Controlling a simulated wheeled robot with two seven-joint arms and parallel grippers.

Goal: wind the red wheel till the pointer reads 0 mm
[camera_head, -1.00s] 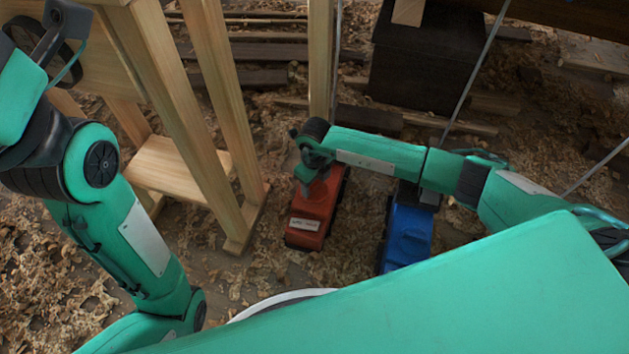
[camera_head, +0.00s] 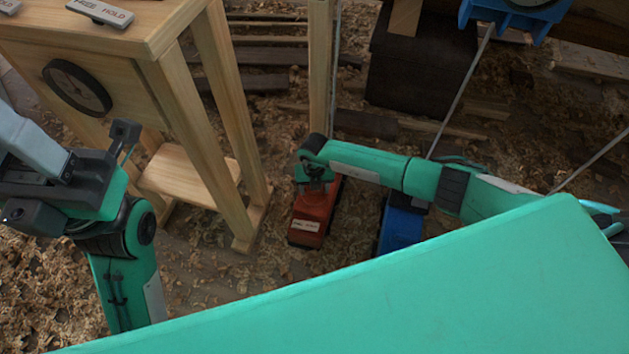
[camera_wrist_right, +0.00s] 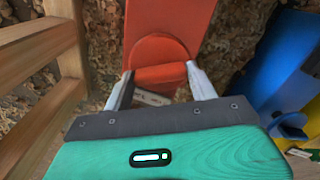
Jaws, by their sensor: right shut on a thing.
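The red wheel (camera_wrist_right: 158,50) shows in the right wrist view as a round red disc with a raised bar across its near side. It sits on a red housing (camera_head: 313,212) with a pale label, on the ground in the head view. My right gripper (camera_wrist_right: 158,77) is shut on the wheel's bar, one silver finger on each side. In the head view my right gripper (camera_head: 316,184) is over the housing, its fingertips mostly hidden.
The wooden stand (camera_head: 180,115) with slanted legs is left of the red housing. A blue housing (camera_head: 402,228) is close on the right. A dark block (camera_head: 420,60) stands behind, and another blue thing (camera_head: 513,15) is at the top. Shavings cover the floor.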

